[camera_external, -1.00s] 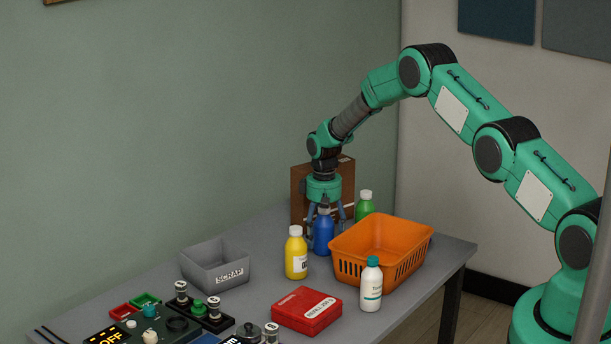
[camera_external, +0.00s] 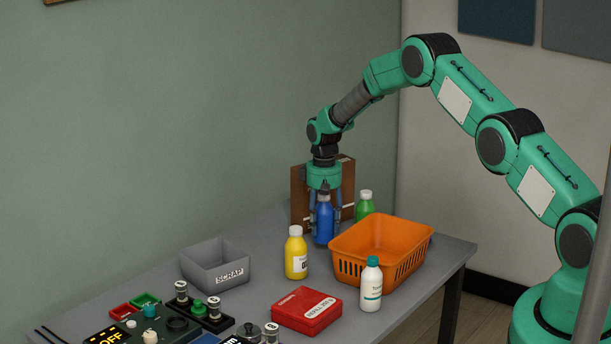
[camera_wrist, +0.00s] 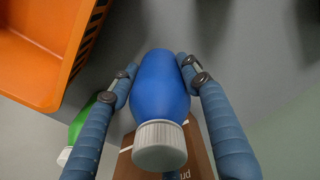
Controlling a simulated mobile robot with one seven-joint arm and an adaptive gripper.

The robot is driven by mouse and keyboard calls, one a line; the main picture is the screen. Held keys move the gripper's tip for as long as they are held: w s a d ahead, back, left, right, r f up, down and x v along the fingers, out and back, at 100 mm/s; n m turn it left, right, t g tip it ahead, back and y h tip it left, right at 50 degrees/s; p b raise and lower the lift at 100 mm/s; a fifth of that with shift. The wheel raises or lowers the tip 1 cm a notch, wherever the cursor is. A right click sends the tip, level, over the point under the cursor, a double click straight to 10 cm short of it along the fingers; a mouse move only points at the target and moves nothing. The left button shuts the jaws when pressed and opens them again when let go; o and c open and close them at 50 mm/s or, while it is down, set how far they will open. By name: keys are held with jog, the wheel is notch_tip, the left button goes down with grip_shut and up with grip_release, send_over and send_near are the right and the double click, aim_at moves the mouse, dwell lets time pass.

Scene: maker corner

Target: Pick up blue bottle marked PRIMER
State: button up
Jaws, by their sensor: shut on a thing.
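The blue bottle (camera_external: 324,222) is between the fingers of my gripper (camera_external: 325,212), upright, and appears to be slightly above the table. In the wrist view the blue bottle (camera_wrist: 161,88) has a pale ribbed cap (camera_wrist: 160,146), and the two blue-grey fingers of my gripper (camera_wrist: 157,72) close on it from both sides. No PRIMER marking shows on the visible side of the bottle.
An orange basket (camera_external: 343,262) stands right beside the bottle. A yellow bottle (camera_external: 296,257) stands in front, a green bottle (camera_external: 364,209) behind right, and a brown box (camera_external: 299,190) behind. A white bottle (camera_external: 371,290), red box (camera_external: 306,312) and grey SCRAP bin (camera_external: 216,266) are nearer.

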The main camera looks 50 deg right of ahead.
aim_at(324, 203)
jog(key=shift+r, duration=3)
